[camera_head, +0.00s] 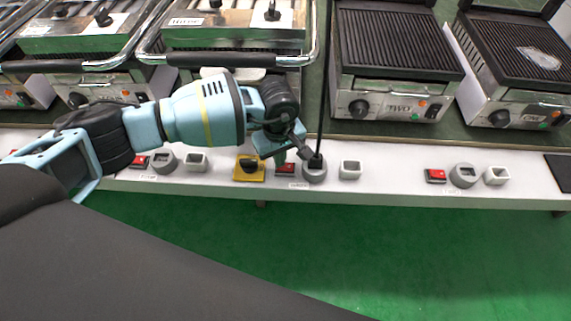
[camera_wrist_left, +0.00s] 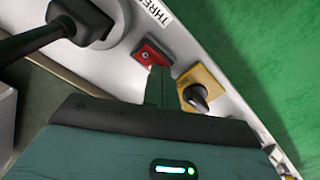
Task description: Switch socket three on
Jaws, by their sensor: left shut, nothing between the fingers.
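The red switch (camera_head: 286,169) of socket three sits on the white strip, partly covered by my left gripper in the head view. In the left wrist view the red switch (camera_wrist_left: 150,52) lies beside the "THREE" label (camera_wrist_left: 157,12). The round grey socket three (camera_head: 315,173) is just right of the switch, with a black plug and cable in it. My left gripper (camera_head: 281,157) is shut and empty. Its fingertips (camera_wrist_left: 160,72) are right at the edge of the red switch; I cannot tell whether they touch it. My right gripper is out of view.
A yellow plate with a black knob (camera_head: 249,170) is close to the left of the switch. Another grey outlet (camera_head: 350,170) stands to the right. Further red switches (camera_head: 436,176) sit along the strip. Grills, one labelled "TWO" (camera_head: 396,105), stand behind it.

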